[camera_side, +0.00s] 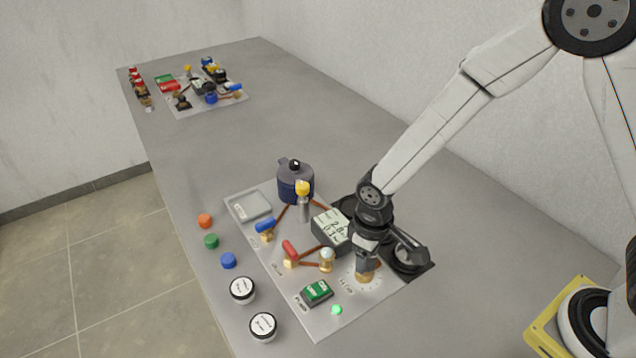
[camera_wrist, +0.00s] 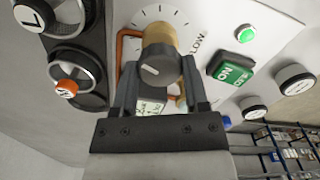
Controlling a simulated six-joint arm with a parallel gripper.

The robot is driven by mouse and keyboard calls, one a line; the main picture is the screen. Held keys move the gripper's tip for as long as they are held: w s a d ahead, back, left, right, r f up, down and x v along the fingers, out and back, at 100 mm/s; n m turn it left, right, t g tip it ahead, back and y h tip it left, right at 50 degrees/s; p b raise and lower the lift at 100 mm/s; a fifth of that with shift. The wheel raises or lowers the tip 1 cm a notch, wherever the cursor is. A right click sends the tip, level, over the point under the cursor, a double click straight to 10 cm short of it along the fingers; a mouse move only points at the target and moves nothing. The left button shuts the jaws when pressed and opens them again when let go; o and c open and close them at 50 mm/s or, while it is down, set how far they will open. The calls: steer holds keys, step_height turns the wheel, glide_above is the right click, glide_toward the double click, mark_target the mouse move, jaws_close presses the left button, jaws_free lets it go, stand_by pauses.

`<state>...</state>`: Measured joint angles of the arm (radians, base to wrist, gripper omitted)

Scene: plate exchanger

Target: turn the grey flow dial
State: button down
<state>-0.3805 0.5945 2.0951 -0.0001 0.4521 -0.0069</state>
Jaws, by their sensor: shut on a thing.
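The grey flow dial (camera_wrist: 158,66) has a grey cap with a white pointer mark and a brass-coloured base. It stands on a white panel with a printed scale and the word FLOW. My gripper (camera_wrist: 158,80) is around the dial, with one finger on each side, and is shut on it. In the side view my gripper (camera_side: 366,262) points down at the panel's right part. There it hides most of the dial, and only the brass base (camera_side: 365,277) shows.
Labelled jars (camera_side: 263,326) and coloured caps line the left edge. The bench behind is mostly clear.

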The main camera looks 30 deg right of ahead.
steer(key=shift+m, duration=0.8)
steer(key=shift+c, duration=0.5)
jaws_free()
steer(key=shift+r, duration=0.2)
steer(key=shift+r, duration=3.75)
steer(key=s+d+r+m+t, duration=0.1)
steer(key=s+d, duration=0.2)
steer(key=d, duration=0.4)
steer(key=s+d+r+m+t, duration=0.1)
steer(key=s+d, duration=0.3)
steer(key=d, duration=0.3)
steer(key=shift+m+t, duration=0.3)
steer(key=shift+m, duration=0.1)
